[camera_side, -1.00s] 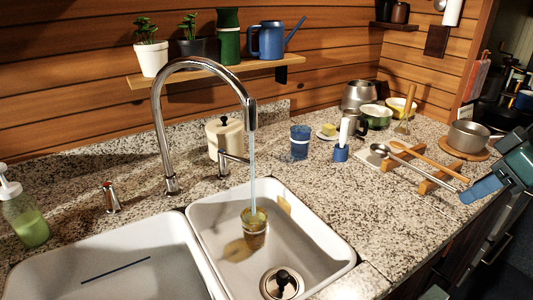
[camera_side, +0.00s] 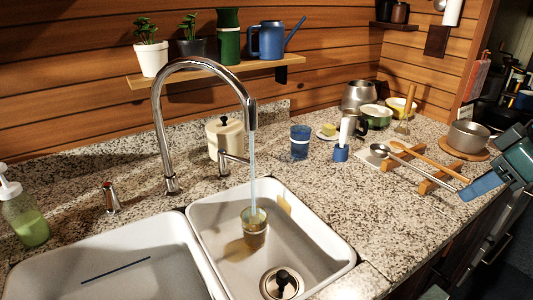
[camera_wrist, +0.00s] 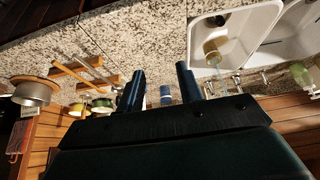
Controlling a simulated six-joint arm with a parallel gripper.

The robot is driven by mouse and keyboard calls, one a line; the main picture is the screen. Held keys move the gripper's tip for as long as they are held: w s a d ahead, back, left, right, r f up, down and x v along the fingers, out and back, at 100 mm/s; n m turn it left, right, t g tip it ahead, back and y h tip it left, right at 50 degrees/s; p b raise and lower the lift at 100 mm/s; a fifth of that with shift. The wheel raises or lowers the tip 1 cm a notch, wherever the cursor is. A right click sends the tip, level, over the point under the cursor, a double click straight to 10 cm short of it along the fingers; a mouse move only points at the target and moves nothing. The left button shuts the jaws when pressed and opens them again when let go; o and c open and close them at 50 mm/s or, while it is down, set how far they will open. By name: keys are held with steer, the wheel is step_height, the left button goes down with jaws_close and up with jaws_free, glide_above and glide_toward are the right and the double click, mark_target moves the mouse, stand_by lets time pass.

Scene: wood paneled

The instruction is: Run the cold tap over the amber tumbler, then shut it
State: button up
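The amber tumbler (camera_side: 254,234) stands upright in the right sink basin, and it also shows in the wrist view (camera_wrist: 211,50). A stream of water (camera_side: 253,190) runs from the arched chrome spout (camera_side: 250,117) into it. The water level inside is hard to tell. A chrome lever handle (camera_side: 232,159) stands right of the spout's base; a second handle with a red mark (camera_side: 112,198) stands to its left. My gripper (camera_wrist: 158,85) is open and empty, its two blue fingers apart. It is at the right edge of the side view (camera_side: 482,186), far from the tap and tumbler.
A blue cup (camera_side: 300,142) and a cream canister (camera_side: 224,137) stand behind the right basin (camera_side: 320,226). A ladle and spoon on a wooden rest (camera_side: 437,181) and a pot (camera_side: 468,136) lie nearer my gripper.

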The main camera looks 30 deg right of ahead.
steer(key=w+a+r+n+y, duration=0.1)
steer(key=w+a+r, duration=0.25)
steer(key=w, duration=0.75)
steer(key=w+a+r+n+y, duration=0.1)
steer(key=w+a+r, duration=0.25)
steer(key=w, duration=0.75)
steer(key=w+a+f+g, duration=0.1)
steer(key=w+a+f, duration=0.2)
steer(key=w, duration=0.6)
steer(key=w+a+f+n+g+y, duration=0.1)
steer(key=w+f, duration=0.4)
steer(key=w, duration=0.5)
steer(key=shift+w+a+f+n+y, duration=0.2)
steer(key=shift+a+n+y, duration=0.1)
steer(key=shift+a, duration=0.6)
steer(key=shift+f, duration=0.1)
steer(key=x, duration=1.3)
steer(key=shift+f, duration=0.25)
jaws_close()
